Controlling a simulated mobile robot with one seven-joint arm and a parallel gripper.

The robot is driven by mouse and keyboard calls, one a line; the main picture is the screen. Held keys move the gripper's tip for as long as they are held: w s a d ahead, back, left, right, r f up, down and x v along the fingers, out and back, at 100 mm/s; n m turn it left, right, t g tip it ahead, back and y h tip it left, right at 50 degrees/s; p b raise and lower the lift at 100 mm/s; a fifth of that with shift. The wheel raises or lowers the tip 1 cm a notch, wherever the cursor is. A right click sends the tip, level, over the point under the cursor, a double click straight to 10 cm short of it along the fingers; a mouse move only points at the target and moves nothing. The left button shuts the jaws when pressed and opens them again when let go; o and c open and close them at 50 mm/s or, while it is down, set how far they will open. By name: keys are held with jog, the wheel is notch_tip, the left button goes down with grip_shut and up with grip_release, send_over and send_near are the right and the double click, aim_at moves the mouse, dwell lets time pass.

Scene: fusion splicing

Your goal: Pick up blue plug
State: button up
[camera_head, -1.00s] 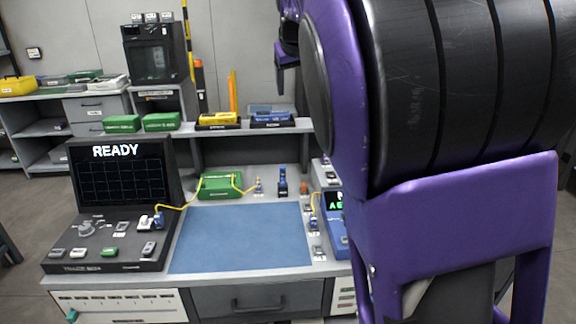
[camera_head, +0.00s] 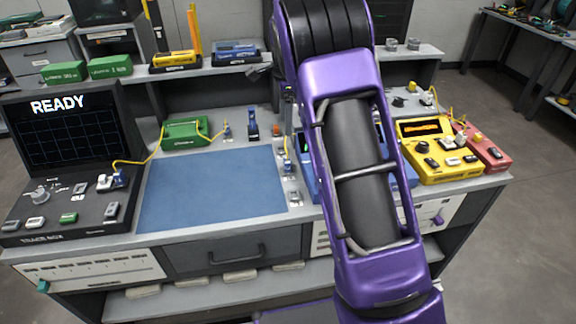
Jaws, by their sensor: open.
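Several plugs show on the bench. A blue plug (camera_head: 253,126) stands upright in a dark holder behind the blue mat (camera_head: 212,190). Another blue plug (camera_head: 119,178) on a yellow cable sits at the right side of the black trace box (camera_head: 62,215). A small bluish plug (camera_head: 227,131) stands at the cable end beside the green box (camera_head: 186,135). I cannot tell which one the task names. My purple arm reaches over the bench to the right of these plugs. My gripper cannot be made out; the arm hides that area.
A blue device (camera_head: 308,178) is partly hidden behind my arm. A yellow device (camera_head: 440,150) and a red device (camera_head: 484,148) stand on the right. A shelf with green, yellow and blue boxes (camera_head: 236,53) runs along the back. The mat is clear.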

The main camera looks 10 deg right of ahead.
jog(key=b, duration=0.1)
send_near(287, 161)
jog(key=f, duration=0.5)
jog(key=shift+w+a+f, duration=0.1)
jog(key=shift+w+f, duration=0.15)
jog(key=shift+w, duration=0.1)
jog(key=f, duration=0.5)
jog(key=shift+s+f+b, duration=0.1)
jog(key=shift+s+b, duration=0.15)
jog(key=shift+b, duration=0.1)
grip_shut()
